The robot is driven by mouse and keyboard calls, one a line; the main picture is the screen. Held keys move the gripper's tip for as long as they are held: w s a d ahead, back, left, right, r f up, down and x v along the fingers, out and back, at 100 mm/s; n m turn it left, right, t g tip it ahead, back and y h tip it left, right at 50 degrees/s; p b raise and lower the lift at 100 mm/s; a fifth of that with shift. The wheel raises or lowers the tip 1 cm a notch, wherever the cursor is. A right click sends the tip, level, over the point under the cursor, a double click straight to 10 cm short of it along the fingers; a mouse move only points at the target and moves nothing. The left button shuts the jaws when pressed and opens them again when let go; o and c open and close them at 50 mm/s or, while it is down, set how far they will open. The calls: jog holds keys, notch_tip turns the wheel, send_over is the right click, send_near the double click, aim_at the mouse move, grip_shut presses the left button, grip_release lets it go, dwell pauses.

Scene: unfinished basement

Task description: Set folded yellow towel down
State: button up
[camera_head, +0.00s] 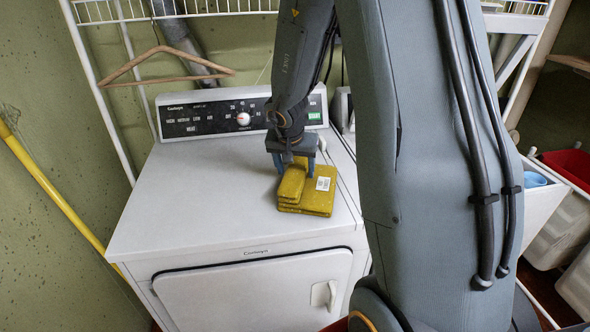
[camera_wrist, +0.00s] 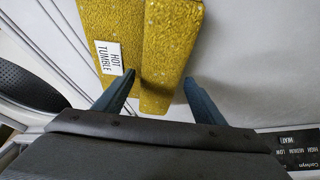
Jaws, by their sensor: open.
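My gripper (camera_head: 293,168) is low at the towel's back end. In the wrist view the towel (camera_wrist: 165,45) lies between and beyond my two open blue fingers (camera_wrist: 160,90). The left finger's tip is close to the towel's tagged side; the right finger stands apart from it. The towel's underside is hidden.
The dryer's control panel (camera_head: 240,117) rises behind the towel. A wooden hanger (camera_head: 165,62) hangs from a white wire rack at the back. A yellow pole (camera_head: 60,195) leans at the left. The dryer top's left half is clear.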

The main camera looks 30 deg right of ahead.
jog(key=s+a+r+n+t+p, duration=0.1)
jog(key=a+r+t, duration=0.15)
jog(key=r, duration=0.45)
jog(key=a+r+n+t+p, duration=0.1)
jog(key=a+r+n+p, duration=0.15)
jog(key=r, duration=0.45)
jog(key=s+a+f+n+y, duration=0.1)
jog(key=s+a+n+y, duration=0.15)
jog(key=s+a, duration=0.4)
jog(key=s+a+f+g, duration=0.1)
jog(key=s+f+g, duration=0.1)
jog(key=s, duration=0.3)
jog(key=s+f+n+g, duration=0.1)
jog(key=s+f+g, duration=0.1)
jog(key=s, duration=0.4)
jog(key=shift+s+a+f+n+b, duration=0.3)
jog(key=shift+a+f+b, duration=0.05)
jog(key=shift+b, duration=0.1)
jog(key=shift+g, duration=0.25)
notch_tip(320, 180, down, 9)
jog(key=g+b, duration=0.1)
jog(key=b, duration=0.6)
jog(key=shift+w+r, duration=0.15)
jog(key=shift+r, duration=0.05)
